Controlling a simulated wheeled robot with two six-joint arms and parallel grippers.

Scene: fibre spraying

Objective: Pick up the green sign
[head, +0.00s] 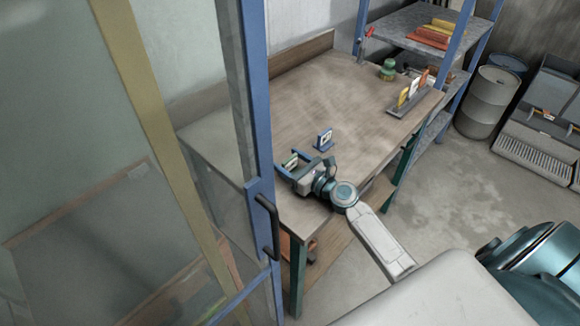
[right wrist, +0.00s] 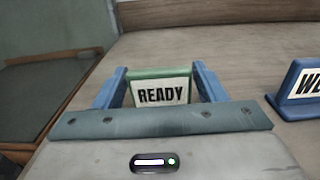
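The green sign with a white face reading "READY" (right wrist: 160,92) stands upright on the table, between the two blue fingers of my right gripper (right wrist: 160,85) in the right wrist view. The fingers are spread to either side of it near its edges; I cannot tell whether they touch it. In the head view my right gripper (head: 294,160) is low over the table's near left part, and the green sign (head: 290,161) shows small, partly hidden by it. My left gripper is not in view.
A blue sign (head: 324,139) stands close by, to the right of the green sign in the right wrist view (right wrist: 298,88). A rack with orange and yellow signs (head: 410,94) and a green round object (head: 387,71) are farther back. A blue-framed glass door (head: 255,120) is at left.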

